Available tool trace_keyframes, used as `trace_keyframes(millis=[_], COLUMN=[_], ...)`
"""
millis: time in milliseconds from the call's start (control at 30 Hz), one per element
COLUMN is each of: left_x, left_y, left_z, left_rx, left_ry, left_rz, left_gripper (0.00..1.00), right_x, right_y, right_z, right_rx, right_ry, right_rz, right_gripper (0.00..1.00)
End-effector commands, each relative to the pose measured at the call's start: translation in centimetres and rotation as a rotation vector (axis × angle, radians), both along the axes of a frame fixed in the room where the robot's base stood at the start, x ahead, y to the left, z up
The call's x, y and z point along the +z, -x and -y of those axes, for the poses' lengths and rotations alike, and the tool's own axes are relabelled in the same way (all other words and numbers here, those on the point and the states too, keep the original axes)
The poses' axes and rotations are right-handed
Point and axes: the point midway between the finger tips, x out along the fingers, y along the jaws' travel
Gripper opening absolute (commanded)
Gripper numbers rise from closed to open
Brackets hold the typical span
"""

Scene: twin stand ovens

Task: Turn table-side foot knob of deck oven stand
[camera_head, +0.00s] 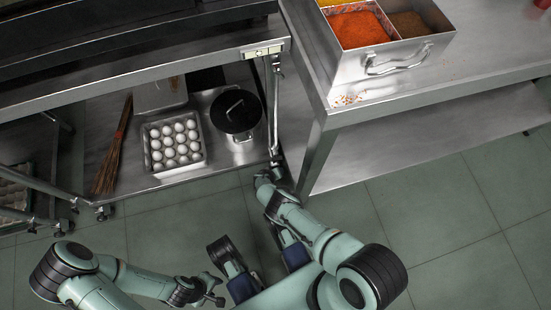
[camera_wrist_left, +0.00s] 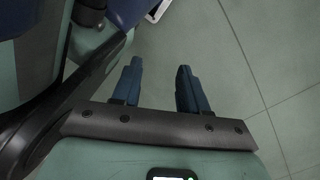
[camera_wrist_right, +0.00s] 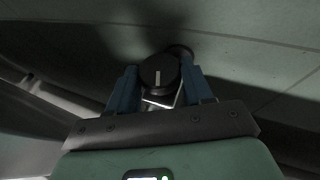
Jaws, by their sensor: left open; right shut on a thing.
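The deck oven stand (camera_head: 215,47) fills the upper left of the head view. Its table-side leg (camera_head: 274,100) runs down to the floor beside the steel table. The black round foot knob (camera_wrist_right: 158,72), with a white mark line, shows between the fingers in the right wrist view. My right gripper (camera_wrist_right: 160,88) is shut on it, one blue finger on each side. In the head view the right gripper (camera_head: 272,174) is at the leg's bottom, and the knob is too small to make out there. My left gripper (camera_wrist_left: 160,68) is open and empty above the floor; it also shows in the head view (camera_head: 218,290).
The stand's lower shelf holds a tray of eggs (camera_head: 174,142), a black-lidded pot (camera_head: 236,112) and a broom (camera_head: 112,150). A small level gauge (camera_head: 262,52) sits on the stand's corner. The steel table (camera_head: 385,95) with a spice container (camera_head: 375,58) is close on the right.

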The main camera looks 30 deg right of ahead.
Motion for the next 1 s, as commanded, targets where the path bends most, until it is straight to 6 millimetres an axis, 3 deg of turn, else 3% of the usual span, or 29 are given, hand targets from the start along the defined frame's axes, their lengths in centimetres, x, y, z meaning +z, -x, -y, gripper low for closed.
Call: trace_keyframes(millis=[33, 167, 200, 233, 667, 833, 1000], left_x=[0.0, 0.0, 0.0, 0.0, 0.2, 1.4, 3.7], left_y=[0.0, 0.0, 0.0, 0.0, -0.3, -2.4, -6.0], left_z=[0.0, 0.0, 0.0, 0.0, 0.0, 0.3, 0.7], left_rx=[0.0, 0.0, 0.0, 0.0, -0.001, -0.009, -0.02], left_ry=[0.0, 0.0, 0.0, 0.0, 0.0, -0.005, -0.013], left_rz=[0.0, 0.0, 0.0, 0.0, 0.009, 0.079, 0.201], left_gripper=[0.43, 0.43, 0.43, 0.43, 0.43, 0.43, 0.43], right_x=[-0.5, -0.5, -0.5, -0.5, -0.1, 1.1, 3.1], right_y=[0.3, 0.3, 0.3, 0.3, 0.3, 0.6, 1.2], right_z=[-1.2, -1.2, -1.2, -1.1, -0.6, -1.2, -2.2], right_rx=[0.004, 0.004, 0.004, 0.003, 0.002, 0.003, 0.004], right_ry=[-0.023, -0.024, -0.023, -0.022, -0.011, -0.011, -0.011], right_rz=[-0.001, 0.0, 0.0, -0.001, -0.002, -0.003, 0.0], right_gripper=[0.2, 0.2, 0.64, 0.73, 0.74, 0.74, 0.74])
